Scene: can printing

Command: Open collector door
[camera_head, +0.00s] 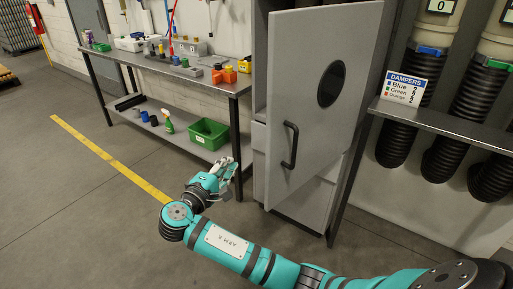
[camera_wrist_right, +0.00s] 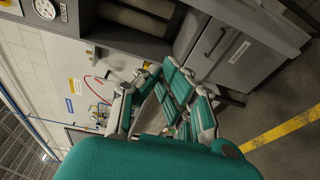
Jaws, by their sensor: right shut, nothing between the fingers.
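The grey collector door (camera_head: 320,110) has a round dark window and a black bar handle (camera_head: 290,146) near its left edge. In the head view it stands swung partly out from the cabinet (camera_head: 259,60), with its handle edge toward me and a lower cabinet front showing beneath it. My right gripper (camera_head: 228,168) is left of the door and handle, apart from both, at about the height of the door's lower part. It is shut and empty. In the right wrist view its teal and grey fingers (camera_wrist_right: 165,95) show with nothing between them. My left gripper is out of view.
A workbench (camera_head: 215,85) with bottles and small coloured parts stands behind my right gripper, with a green bin (camera_head: 209,133) on its shelf. The floor at left is clear.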

